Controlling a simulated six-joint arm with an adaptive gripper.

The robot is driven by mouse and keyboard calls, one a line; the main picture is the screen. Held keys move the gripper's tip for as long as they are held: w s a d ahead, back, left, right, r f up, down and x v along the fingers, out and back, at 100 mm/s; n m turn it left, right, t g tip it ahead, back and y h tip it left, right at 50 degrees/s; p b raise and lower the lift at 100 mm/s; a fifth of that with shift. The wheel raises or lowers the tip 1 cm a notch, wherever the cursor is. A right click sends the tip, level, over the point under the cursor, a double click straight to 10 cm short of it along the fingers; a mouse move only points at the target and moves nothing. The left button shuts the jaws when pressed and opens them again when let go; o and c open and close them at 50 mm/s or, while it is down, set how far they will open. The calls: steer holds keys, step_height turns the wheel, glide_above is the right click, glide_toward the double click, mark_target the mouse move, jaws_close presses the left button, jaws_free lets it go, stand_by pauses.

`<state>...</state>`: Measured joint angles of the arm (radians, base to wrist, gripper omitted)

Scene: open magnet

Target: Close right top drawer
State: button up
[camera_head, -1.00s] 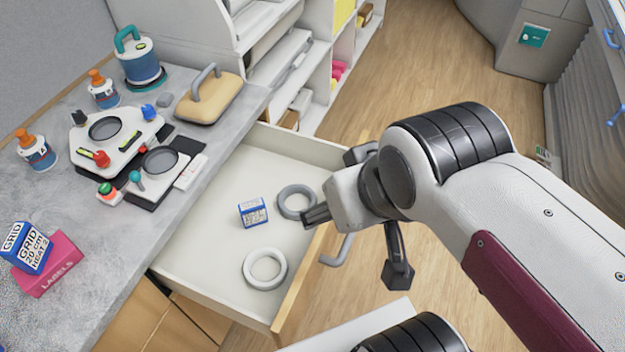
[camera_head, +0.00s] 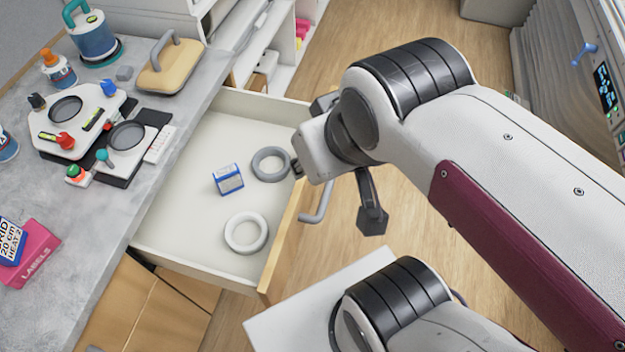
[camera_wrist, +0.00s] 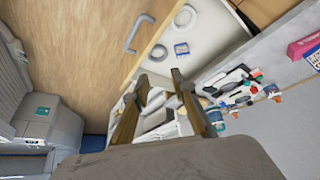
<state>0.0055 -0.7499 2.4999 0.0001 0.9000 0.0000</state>
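The drawer (camera_head: 190,232) is pulled far out from under the grey counter. Its wooden front (camera_head: 285,240) carries a grey bar handle (camera_head: 318,203). Inside lie a grey ring (camera_head: 271,164), a white ring (camera_head: 246,232) and a small blue-and-white box (camera_head: 228,179). My gripper (camera_head: 335,200) is by the far part of the drawer front, with its fingers spread wide, one lower finger hanging outside the front. In the wrist view the open fingers (camera_wrist: 165,100) are empty, and the handle (camera_wrist: 139,34) and drawer front (camera_wrist: 158,30) show above them. Whether a finger touches the front, I cannot tell.
The counter (camera_head: 90,235) holds devices, bottles, a beige block with a handle (camera_head: 170,70) and a pink labels box (camera_head: 35,255). White shelves (camera_head: 270,35) stand behind. A white surface (camera_head: 290,320) lies at the front. Wooden floor right of the drawer is open.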

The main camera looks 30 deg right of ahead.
steer(key=shift+d, duration=0.2)
jaws_close()
steer(key=w+d+f+m+g+y, duration=0.1)
steer(key=w+d+f+m, duration=0.7)
steer(key=d+f+m, duration=0.4)
steer(key=w+d+f+m+g+y, duration=0.1)
steer(key=w+d+f+m+y, duration=0.1)
steer(key=w+d+f+m, duration=0.7)
steer(key=shift+w+d+f+m, duration=0.25)
steer(key=shift+d+f+m, duration=1.15)
steer(key=shift+f+m, duration=1.15)
steer(key=shift+r+m, duration=0.45)
